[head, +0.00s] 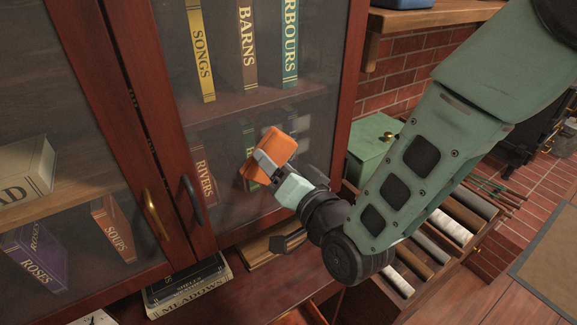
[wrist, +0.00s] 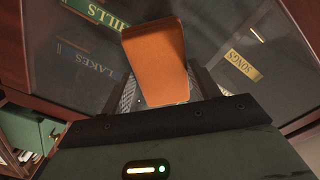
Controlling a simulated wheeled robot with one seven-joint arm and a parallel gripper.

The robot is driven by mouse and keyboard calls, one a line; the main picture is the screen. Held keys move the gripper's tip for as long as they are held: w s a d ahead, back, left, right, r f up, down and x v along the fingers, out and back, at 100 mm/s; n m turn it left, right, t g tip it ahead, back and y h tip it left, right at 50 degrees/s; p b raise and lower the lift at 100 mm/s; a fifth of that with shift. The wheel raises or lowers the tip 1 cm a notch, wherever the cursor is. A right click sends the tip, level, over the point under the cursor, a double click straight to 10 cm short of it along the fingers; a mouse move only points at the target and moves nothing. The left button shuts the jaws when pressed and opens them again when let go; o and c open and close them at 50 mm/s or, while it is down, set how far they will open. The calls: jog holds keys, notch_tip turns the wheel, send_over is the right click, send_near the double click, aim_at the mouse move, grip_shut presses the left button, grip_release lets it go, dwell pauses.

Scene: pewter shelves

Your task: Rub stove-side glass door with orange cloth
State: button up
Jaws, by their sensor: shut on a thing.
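The stove-side glass door (head: 220,115) is the right one of the cabinet, with a dark red frame and a dark handle (head: 193,199). It is shut, and its pane fills much of the wrist view (wrist: 85,75). My gripper (head: 266,163) is shut on the orange cloth (head: 279,147), in front of the lower right part of this pane. The cloth stands up between the fingers in the wrist view (wrist: 155,60). It is at or very close to the glass; I cannot tell if it touches. The lower pane's right side is partly hidden by my arm.
The left glass door (head: 75,120) has a brass handle (head: 155,213). Books stand behind both panes. Stacked books (head: 188,287) lie on the ledge below. A green box (head: 374,142) and an open rack of rolls (head: 450,226) are at right, near my arm.

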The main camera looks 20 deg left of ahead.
aim_at(288, 148)
jog(key=shift+s+a+r+p, duration=0.15)
jog(key=shift+r+p, duration=0.1)
jog(key=shift+r, duration=0.35)
jog(key=shift+s+a+r+p, duration=0.1)
jog(key=shift+r+p, duration=0.1)
jog(key=shift+r, duration=0.35)
jog(key=shift+w+d+f+b, duration=0.15)
jog(key=shift+w+d+b, duration=0.55)
jog(key=shift+w+d, duration=0.7)
jog(key=shift+w+d+b, duration=0.55)
jog(key=shift+w+d, duration=0.7)
jog(key=shift+w, duration=0.3)
jog(key=shift+w+d+b, duration=0.55)
jog(key=shift+w+d, duration=0.65)
jog(key=shift+w, duration=0.3)
jog(key=shift+a, duration=0.1)
jog(key=shift+b, duration=0.3)
jog(key=shift+s+a+b, duration=0.7)
jog(key=shift+s+a, duration=0.5)
jog(key=shift+s, duration=0.3)
jog(key=shift+s+a+b, duration=0.7)
jog(key=shift+s+a, duration=0.5)
jog(key=shift+s, duration=0.3)
jog(key=shift+s+a+b, duration=0.55)
jog(key=shift+s+a, duration=0.3)
jog(key=shift+s, duration=0.05)
jog(key=shift+s+a, duration=0.45)
